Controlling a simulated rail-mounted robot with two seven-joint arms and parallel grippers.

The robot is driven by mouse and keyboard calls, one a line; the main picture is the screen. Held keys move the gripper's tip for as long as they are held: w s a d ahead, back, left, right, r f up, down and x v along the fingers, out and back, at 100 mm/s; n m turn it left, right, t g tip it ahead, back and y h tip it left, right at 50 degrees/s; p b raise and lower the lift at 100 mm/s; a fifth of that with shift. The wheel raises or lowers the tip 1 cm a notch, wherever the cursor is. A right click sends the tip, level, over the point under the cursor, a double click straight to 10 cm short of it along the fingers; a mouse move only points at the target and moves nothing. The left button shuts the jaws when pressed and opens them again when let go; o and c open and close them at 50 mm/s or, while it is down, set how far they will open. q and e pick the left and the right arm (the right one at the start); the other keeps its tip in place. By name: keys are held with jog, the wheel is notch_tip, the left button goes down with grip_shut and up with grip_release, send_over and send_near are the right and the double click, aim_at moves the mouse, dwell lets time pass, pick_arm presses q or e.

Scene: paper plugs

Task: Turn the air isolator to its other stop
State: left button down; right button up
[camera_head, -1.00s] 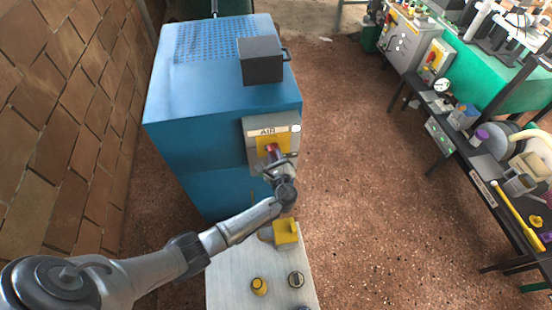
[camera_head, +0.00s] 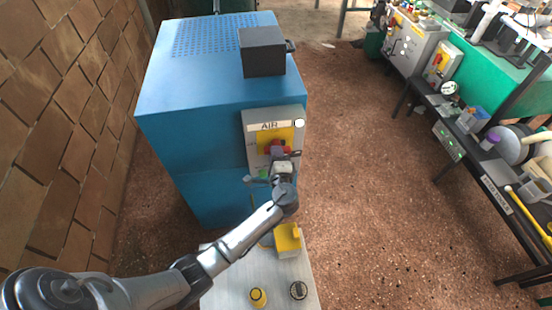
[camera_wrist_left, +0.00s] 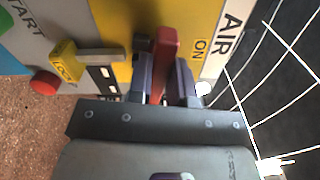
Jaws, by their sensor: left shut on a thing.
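The air isolator is a grey box (camera_head: 252,130) with an AIR label and a yellow plate (camera_head: 293,138), on the front of the blue cabinet. Its red handle (camera_head: 275,146) is partly hidden in the head view by my left gripper (camera_head: 280,157). In the left wrist view the red handle (camera_wrist_left: 164,55) stands between the two fingers of my left gripper (camera_wrist_left: 164,80), which is shut on it. ON is printed on the yellow plate on the AIR label's side. I cannot tell the handle's exact angle. My right gripper is not in view.
The blue cabinet (camera_head: 185,90) carries a dark box (camera_head: 262,52). Below the isolator is a pale table (camera_head: 230,275) with a yellow box (camera_head: 288,240). The left wrist view shows a yellow LOCK tag (camera_wrist_left: 66,65) and red button (camera_wrist_left: 44,82) close by. Open floor lies right.

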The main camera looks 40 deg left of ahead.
pick_arm(q)
jog(key=shift+f+n+b, duration=0.15)
jog(key=shift+n+b, duration=0.65)
jog(key=shift+n, duration=0.2)
jog(key=c, duration=1)
grip_release()
jog(key=shift+c, duration=0.2)
jog(key=p+v, duration=0.1)
jog(key=v, duration=1.2)
jog(key=shift+s+d, duration=0.25)
jog(key=shift+d, duration=0.05)
